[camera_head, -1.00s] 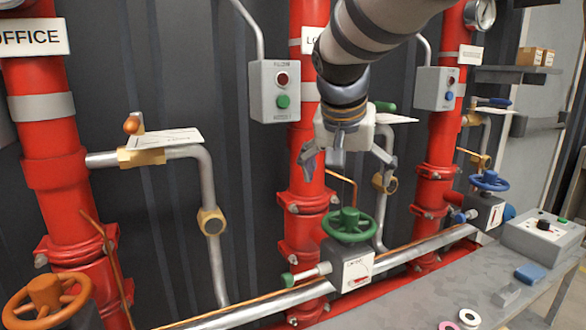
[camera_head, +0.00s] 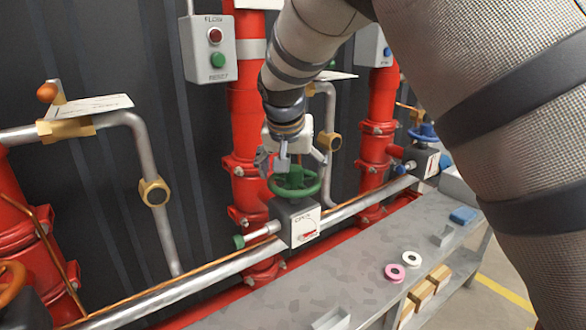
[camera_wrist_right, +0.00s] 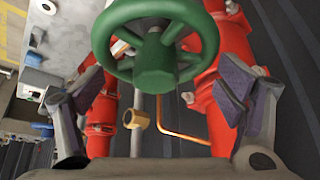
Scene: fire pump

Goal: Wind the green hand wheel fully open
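The green hand wheel (camera_head: 295,189) sits flat on top of a grey valve box (camera_head: 303,226) on the horizontal pipe. A small dial with a red mark shows on the box front; I cannot read it clearly. My right gripper (camera_head: 291,166) is just above the wheel, pointing down, and partly hides its far side. In the right wrist view the green wheel (camera_wrist_right: 156,66) lies between the two spread fingers of the open right gripper (camera_wrist_right: 160,92), with gaps on both sides. My left gripper is not in view.
A blue hand wheel (camera_head: 423,133) is further right, and an orange one (camera_head: 11,281) is at the lower left. A red vertical pipe (camera_head: 250,130) stands behind.

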